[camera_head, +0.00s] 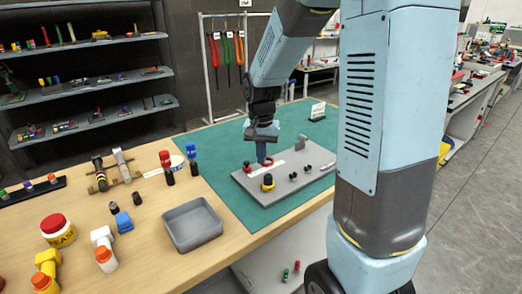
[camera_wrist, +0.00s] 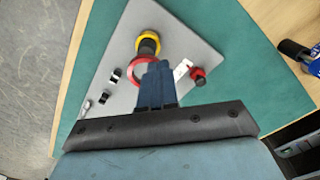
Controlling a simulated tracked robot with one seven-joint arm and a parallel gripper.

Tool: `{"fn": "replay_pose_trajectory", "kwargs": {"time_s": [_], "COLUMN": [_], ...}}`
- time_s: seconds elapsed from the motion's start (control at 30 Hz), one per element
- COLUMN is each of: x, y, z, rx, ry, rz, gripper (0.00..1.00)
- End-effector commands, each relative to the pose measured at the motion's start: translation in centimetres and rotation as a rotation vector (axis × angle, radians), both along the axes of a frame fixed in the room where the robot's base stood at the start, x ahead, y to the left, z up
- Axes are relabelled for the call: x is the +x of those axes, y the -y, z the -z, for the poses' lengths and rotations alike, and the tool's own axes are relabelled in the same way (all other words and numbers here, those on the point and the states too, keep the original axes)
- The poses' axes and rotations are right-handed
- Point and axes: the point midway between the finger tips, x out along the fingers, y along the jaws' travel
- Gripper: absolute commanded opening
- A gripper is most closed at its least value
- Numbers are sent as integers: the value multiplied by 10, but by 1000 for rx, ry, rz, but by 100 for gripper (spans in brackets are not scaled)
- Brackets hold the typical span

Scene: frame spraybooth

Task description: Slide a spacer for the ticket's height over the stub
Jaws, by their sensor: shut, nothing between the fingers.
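A grey plate (camera_head: 240,180) lies on the green mat. On it a yellow ring (camera_head: 268,178) sits with a black cylindrical piece, likely the stub; the yellow ring (camera_wrist: 150,14) and black piece (camera_wrist: 148,44) also show in the wrist view. A red ring (camera_wrist: 137,70) is beside the black piece, close to my fingertips and partly hidden by them. My gripper (camera_head: 262,160) points down over the plate; in the wrist view my gripper (camera_wrist: 157,68) is shut and empty. A small white card (camera_head: 317,111) stands at the mat's back; its writing is unreadable.
A red knob (camera_wrist: 198,74) and several small black parts (camera_head: 307,168) are on the plate. A grey tray (camera_head: 192,224) stands left of the mat. Red-topped (camera_head: 165,160) and blue-topped (camera_head: 190,152) black pieces stand behind it. The mat's right side is partly hidden by my arm.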

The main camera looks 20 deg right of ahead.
Motion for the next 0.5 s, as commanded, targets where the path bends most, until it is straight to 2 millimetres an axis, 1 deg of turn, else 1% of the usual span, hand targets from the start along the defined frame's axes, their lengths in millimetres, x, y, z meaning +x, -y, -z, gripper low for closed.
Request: {"fn": "replay_pose_trajectory", "kwargs": {"time_s": [0.2,0.5], "x": [0,0], "y": [7,10], "z": [10,29], "rx": [0,0], "ry": [-1,-1], "rz": [14,20], "gripper": [0,0]}}
